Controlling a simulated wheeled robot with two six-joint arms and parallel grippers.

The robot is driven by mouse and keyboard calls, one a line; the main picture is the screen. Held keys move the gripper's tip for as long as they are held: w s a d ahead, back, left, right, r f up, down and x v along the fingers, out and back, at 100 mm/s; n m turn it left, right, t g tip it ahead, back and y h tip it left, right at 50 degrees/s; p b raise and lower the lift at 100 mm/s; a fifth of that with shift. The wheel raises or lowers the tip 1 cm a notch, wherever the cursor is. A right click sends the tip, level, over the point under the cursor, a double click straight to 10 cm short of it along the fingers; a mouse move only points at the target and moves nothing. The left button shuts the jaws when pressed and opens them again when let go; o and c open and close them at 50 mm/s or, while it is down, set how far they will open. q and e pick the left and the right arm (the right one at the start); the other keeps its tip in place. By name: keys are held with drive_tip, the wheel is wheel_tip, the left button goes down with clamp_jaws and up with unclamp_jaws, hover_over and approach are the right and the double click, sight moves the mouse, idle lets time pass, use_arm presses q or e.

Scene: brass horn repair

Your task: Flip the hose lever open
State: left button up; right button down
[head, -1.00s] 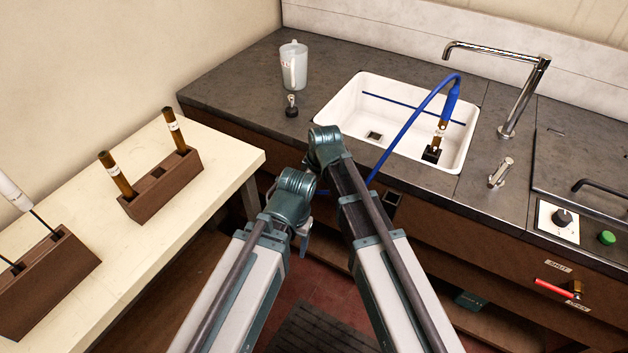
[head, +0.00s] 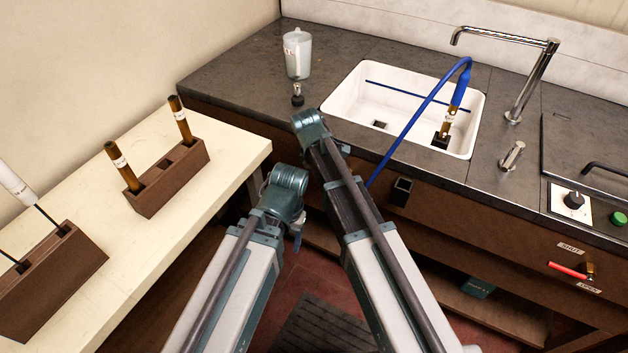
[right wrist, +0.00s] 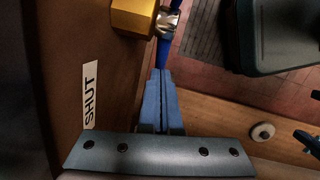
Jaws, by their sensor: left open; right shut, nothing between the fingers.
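In the right wrist view a brass valve body (right wrist: 133,17) with a silver nut (right wrist: 167,22) sits on the brown panel beside a SHUT label (right wrist: 90,95). A blue strip (right wrist: 163,53) runs from the nut toward my right gripper (right wrist: 164,73); I cannot tell whether it is lever or hose. The right gripper is shut with nothing between its fingers, its tips close to the strip. In the head view the blue hose (head: 420,112) drops behind my right arm, which hides that valve and the right gripper. My left gripper (head: 298,240) is open and empty, low beside its arm.
Another valve with a red lever (head: 567,270) sits at right between SHUT and OPEN labels. The counter holds a white sink (head: 340,102), a jug (head: 297,55) and a faucet (head: 525,80). Tubes stand in wooden racks on the pale table (head: 235,155). Floor between is open.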

drive_tip(key=shift+d+f, duration=0.15)
drive_tip(key=shift+f, duration=0.1)
use_arm(q)
drive_tip(key=shift+a+f+b, duration=0.1)
drive_tip(key=shift+f+b, duration=1.3)
drive_tip(key=shift+f, duration=0.05)
use_arm(e)
drive_tip(key=shift+s+d+f, duration=0.3)
drive_tip(key=shift+d+f, duration=0.15)
drive_tip(key=shift+f, duration=0.15)
drive_tip(key=shift+s+d+f, duration=0.25)
drive_tip(key=shift+d+f, duration=0.15)
drive_tip(key=shift+f, duration=0.2)
use_arm(q)
drive_tip(key=shift+f, duration=0.15)
use_arm(e)
drive_tip(key=shift+s+d+f, duration=0.1)
drive_tip(key=shift+d, duration=0.05)
